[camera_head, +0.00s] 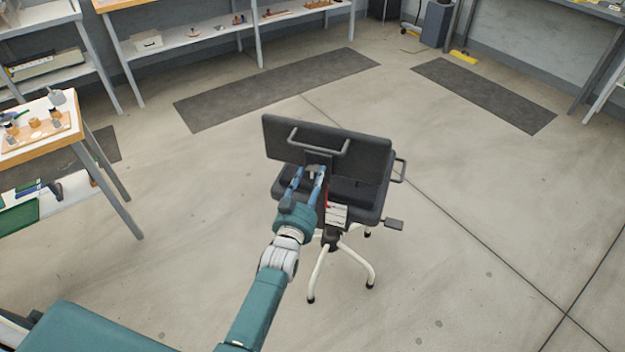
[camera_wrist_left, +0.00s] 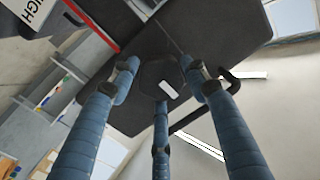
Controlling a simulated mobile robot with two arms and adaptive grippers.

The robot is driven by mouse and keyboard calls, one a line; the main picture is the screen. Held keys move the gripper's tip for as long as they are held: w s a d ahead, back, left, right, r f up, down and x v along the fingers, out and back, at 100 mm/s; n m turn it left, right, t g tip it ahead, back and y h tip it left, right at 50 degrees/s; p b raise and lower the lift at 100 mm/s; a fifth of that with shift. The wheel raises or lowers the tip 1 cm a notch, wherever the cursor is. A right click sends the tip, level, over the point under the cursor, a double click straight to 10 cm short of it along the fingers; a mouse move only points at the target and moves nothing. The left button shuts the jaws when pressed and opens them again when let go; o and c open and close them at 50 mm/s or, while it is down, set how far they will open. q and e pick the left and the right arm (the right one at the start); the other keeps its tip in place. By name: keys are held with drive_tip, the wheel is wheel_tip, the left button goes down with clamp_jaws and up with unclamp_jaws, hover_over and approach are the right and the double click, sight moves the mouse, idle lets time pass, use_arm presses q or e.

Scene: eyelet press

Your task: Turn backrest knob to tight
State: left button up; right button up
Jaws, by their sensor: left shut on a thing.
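The office chair stands in the middle of the head view with the back of its dark backrest (camera_head: 358,150) toward me. The backrest knob (camera_wrist_left: 160,72) is dark and many-sided, with a white mark (camera_wrist_left: 168,89) on its face. My left gripper (camera_head: 310,173) reaches the chair's back from below. In the left wrist view its blue fingers surround the knob, and the gripper is shut on it. The knob is mostly hidden by the fingers in the head view. My right gripper is not in view.
A metal handle (camera_head: 348,148) sticks out from the backrest. A white label (camera_head: 337,214) hangs below the seat, and a lever with a dark paddle (camera_head: 393,224) juts out right. A workbench (camera_head: 80,128) stands at left. The floor around the chair is clear.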

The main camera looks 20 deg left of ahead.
use_arm(q)
drive_tip(key=shift+s+a+f, duration=0.1)
drive_tip(key=shift+a+f, duration=0.05)
drive_tip(key=shift+f, duration=0.2)
drive_tip(key=o, duration=0.9)
drive_tip(key=shift+c, duration=0.2)
drive_tip(key=shift+o, duration=1.4)
drive_tip(key=shift+a+r, duration=0.1)
drive_tip(key=s, duration=1.2)
drive_tip(key=shift+d, duration=0.2)
drive_tip(key=shift+w, duration=0.1)
